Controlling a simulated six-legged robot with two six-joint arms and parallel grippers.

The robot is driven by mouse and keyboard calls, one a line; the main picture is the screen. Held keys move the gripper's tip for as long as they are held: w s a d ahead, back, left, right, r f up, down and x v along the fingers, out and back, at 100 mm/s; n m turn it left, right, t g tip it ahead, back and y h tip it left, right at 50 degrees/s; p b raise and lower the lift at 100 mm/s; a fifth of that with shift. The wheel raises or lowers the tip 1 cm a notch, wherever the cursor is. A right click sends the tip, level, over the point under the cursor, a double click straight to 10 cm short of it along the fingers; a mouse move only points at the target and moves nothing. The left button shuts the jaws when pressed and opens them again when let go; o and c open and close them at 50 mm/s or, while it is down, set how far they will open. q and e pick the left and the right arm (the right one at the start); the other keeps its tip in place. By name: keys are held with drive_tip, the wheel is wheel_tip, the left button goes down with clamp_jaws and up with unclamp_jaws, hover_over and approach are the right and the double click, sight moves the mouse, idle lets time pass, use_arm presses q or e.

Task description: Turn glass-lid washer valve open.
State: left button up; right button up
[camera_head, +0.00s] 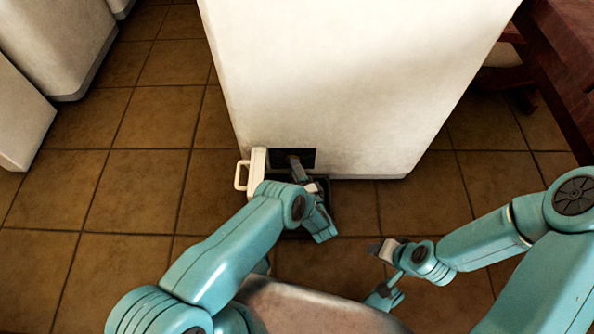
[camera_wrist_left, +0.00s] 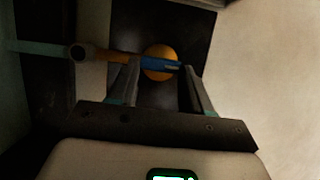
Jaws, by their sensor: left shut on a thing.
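The white washer (camera_head: 340,70) stands on the tiled floor, with a dark recess (camera_head: 308,154) low on its front. In the left wrist view, a round orange valve part (camera_wrist_left: 158,52) with a blue bar (camera_wrist_left: 155,64) across it sits against a dark panel. My left gripper (camera_head: 298,166) reaches into the recess. In the left wrist view its fingers (camera_wrist_left: 160,72) are shut on the blue bar of the valve. The head view hides the valve behind my left wrist. My right gripper (camera_head: 384,250) is apart from the washer, above the floor at right; its jaw opening is unclear.
A white panel (camera_head: 257,172) with a loop handle sticks out at the left of the recess. A dark tray-like edge (camera_head: 325,200) lies below the recess. Other white appliances (camera_head: 50,40) stand at left, and dark red wooden furniture (camera_head: 565,60) at right. Tiled floor (camera_head: 130,190) is clear at left.

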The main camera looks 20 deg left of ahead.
use_arm(q)
drive_tip(key=shift+a, duration=0.1)
idle(0.3)
drive_tip(key=o, duration=1.1)
drive_tip(key=shift+c, duration=0.2)
drive_tip(key=p+v, duration=0.2)
drive_tip(key=v, duration=0.5)
drive_tip(key=shift+s+d, duration=0.2)
drive_tip(key=shift+d, duration=0.05)
use_arm(e)
drive_tip(key=shift+s+a+r+g, duration=0.15)
drive_tip(key=shift+s+r+g, duration=0.15)
drive_tip(key=shift+s+r, duration=0.6)
drive_tip(key=shift+w+r, duration=0.1)
drive_tip(key=shift+w, duration=0.05)
drive_tip(key=shift+r, duration=0.1)
